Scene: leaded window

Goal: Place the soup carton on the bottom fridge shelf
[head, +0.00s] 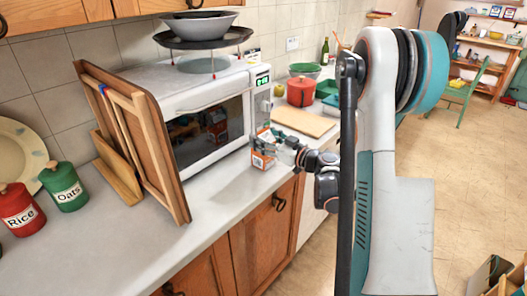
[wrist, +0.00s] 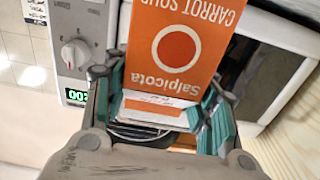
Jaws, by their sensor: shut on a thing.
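The soup carton (wrist: 180,60) is orange and white, with "Salpicota" and "carrot soup" on its face, upside down in the wrist view. My gripper (wrist: 168,105) is shut on it, with a finger on each side of the carton. In the head view the carton (head: 262,150) shows partly behind my gripper (head: 268,146), in front of the microwave's right end at the counter. I cannot tell whether its base touches the counter. No fridge or fridge shelf can be made out in either view.
The microwave (head: 199,106) stands close behind the carton, with its dial panel (wrist: 78,55) near my gripper. A wooden board (head: 304,121) and a red pot (head: 301,92) are further along the counter. Wooden boards (head: 142,150) lean at the left. The counter front (head: 215,205) is clear.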

